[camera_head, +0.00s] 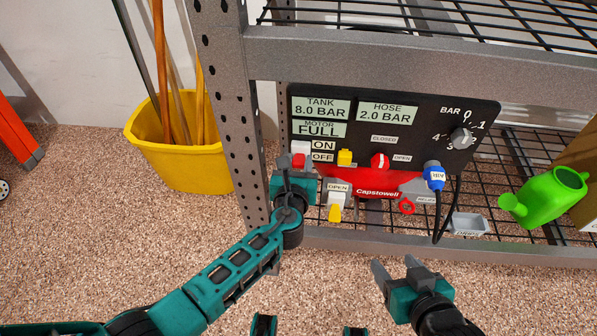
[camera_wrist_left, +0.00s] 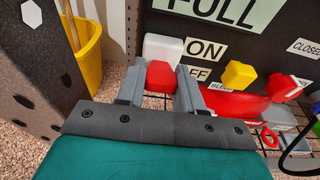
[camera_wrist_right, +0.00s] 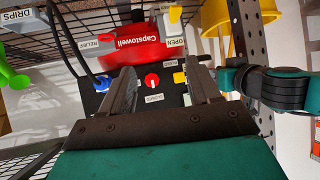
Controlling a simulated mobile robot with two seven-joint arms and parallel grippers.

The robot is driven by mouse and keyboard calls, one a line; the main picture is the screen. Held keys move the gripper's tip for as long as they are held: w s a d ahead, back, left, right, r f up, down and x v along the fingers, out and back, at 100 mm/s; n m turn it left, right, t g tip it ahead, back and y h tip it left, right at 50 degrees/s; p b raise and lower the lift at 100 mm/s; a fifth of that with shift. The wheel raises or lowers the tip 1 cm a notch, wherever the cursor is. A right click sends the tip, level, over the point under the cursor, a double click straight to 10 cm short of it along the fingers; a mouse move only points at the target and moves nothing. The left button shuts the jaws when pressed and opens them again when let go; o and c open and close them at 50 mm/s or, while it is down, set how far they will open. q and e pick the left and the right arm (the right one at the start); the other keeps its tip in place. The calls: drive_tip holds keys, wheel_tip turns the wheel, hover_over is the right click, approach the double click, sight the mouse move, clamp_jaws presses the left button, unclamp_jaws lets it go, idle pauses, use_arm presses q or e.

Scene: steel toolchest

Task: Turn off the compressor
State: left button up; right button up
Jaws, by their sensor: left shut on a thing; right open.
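The compressor has a black panel (camera_head: 450,107) and a red tank (camera_head: 375,185) marked Capstowell. Its displays read TANK 8.0 BAR, HOSE 2.0 BAR and MOTOR FULL. A red and white switch (camera_head: 301,152) sits left of the ON and OFF labels. In the left wrist view its white part (camera_wrist_left: 163,47) is above its red part (camera_wrist_left: 160,76). My left gripper (camera_wrist_left: 161,82) is shut on the red part, a finger on each side. My right gripper (camera_head: 396,267) is open and empty, in front of the shelf. It also shows in the right wrist view (camera_wrist_right: 163,80).
Near the switch are a yellow knob (camera_head: 344,157), a red valve knob (camera_head: 380,161), a blue hose plug (camera_head: 434,177) and a red ring (camera_head: 407,206). A shelf post (camera_head: 228,100) stands close left. A yellow bucket (camera_head: 180,165) and green watering can (camera_head: 550,197) flank the compressor.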

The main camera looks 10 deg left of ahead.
use_arm(q)
drive_tip(key=f+t+b, duration=0.1)
drive_tip(key=t+b, duration=0.1)
drive_tip(key=b, duration=0.1)
drive_tip(key=shift+f, duration=0.1)
drive_tip(key=shift+t, duration=0.6)
drive_tip(key=shift+f+t, duration=0.25)
drive_tip(key=shift+t, duration=0.55)
use_arm(e)
drive_tip(key=shift+w+a+f+y, duration=0.15)
drive_tip(key=shift+w+a+f, duration=0.05)
drive_tip(key=shift+a+f, duration=0.25)
drive_tip(key=shift+w+a+f+y, duration=0.15)
drive_tip(key=shift+w+a+f, duration=0.05)
drive_tip(key=shift+a+f, duration=0.2)
use_arm(q)
drive_tip(key=shift+f, duration=0.1)
drive_tip(key=o, duration=1)
drive_tip(key=shift+o, duration=0.2)
drive_tip(key=shift+s+f, duration=0.1)
use_arm(e)
drive_tip(key=shift+d, duration=0.1)
